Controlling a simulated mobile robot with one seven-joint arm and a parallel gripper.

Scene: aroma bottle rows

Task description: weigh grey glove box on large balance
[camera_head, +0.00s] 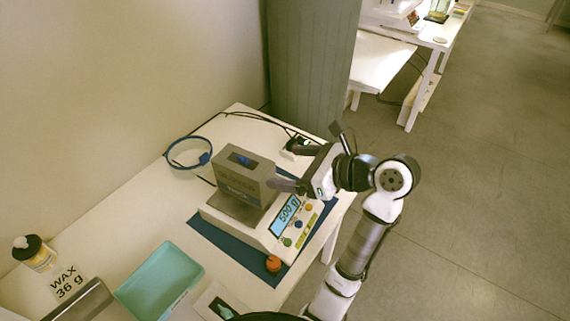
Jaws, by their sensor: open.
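The grey glove box (235,172) sits on the pan of the large balance (258,226). It has a dark opening with blue inside on its top. The balance is white with a lit blue display that appears to read 500 g. My gripper (288,167) is just right of the box, with its fingers apart. One finger reaches toward the box's right side and the other lies farther back. I cannot tell whether the near finger touches the box.
A dark blue mat (213,233) lies under the balance. An orange knob-like object (273,264) stands at its front. A teal tray (160,282), a bottle (35,253) and a "WAX 36 g" card (67,283) are at the left. A blue ring (188,153) and cables lie behind.

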